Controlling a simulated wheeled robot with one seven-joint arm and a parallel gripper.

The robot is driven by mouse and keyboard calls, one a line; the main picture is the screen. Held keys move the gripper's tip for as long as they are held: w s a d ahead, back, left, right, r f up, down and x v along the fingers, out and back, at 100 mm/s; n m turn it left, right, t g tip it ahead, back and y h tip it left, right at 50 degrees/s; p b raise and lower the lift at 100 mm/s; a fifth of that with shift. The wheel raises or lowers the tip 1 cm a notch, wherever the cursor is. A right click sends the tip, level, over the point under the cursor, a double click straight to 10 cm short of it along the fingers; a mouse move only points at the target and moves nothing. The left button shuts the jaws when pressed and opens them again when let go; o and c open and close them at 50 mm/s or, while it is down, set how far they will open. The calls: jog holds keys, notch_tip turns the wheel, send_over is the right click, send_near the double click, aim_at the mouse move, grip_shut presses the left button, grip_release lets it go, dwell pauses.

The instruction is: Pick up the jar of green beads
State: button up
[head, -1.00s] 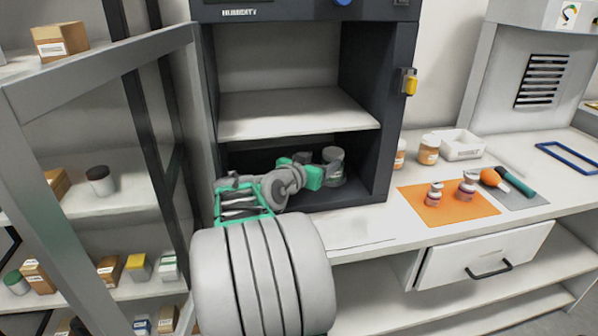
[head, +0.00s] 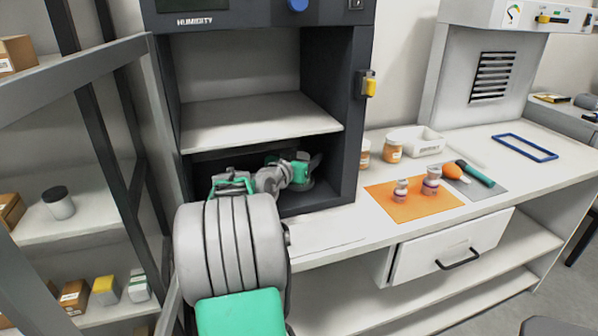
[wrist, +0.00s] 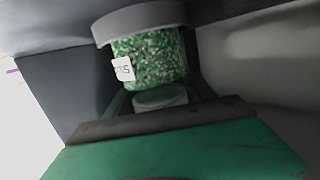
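The jar of green beads (wrist: 150,60) fills the upper middle of the wrist view, with a grey lid and a white label. It stands in the lower compartment of the dark humidity cabinet (head: 357,125). In the head view my gripper (head: 303,168) is inside that compartment and largely covers the jar. In the wrist view the fingers are spread, with the jar at their tips and a little left of centre. The jar hides part of the left finger, and contact is not clear. A small pale round shape (wrist: 160,97) shows below the jar.
A shelf (head: 255,120) lies above my gripper, and cabinet walls stand close on both sides. To the right, the bench holds orange-brown jars (head: 391,149), a white tray (head: 428,147) and an orange mat (head: 405,211). A storage rack (head: 95,215) stands left.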

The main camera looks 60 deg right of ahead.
jog(key=c, duration=0.9)
jog(key=shift+c, duration=0.2)
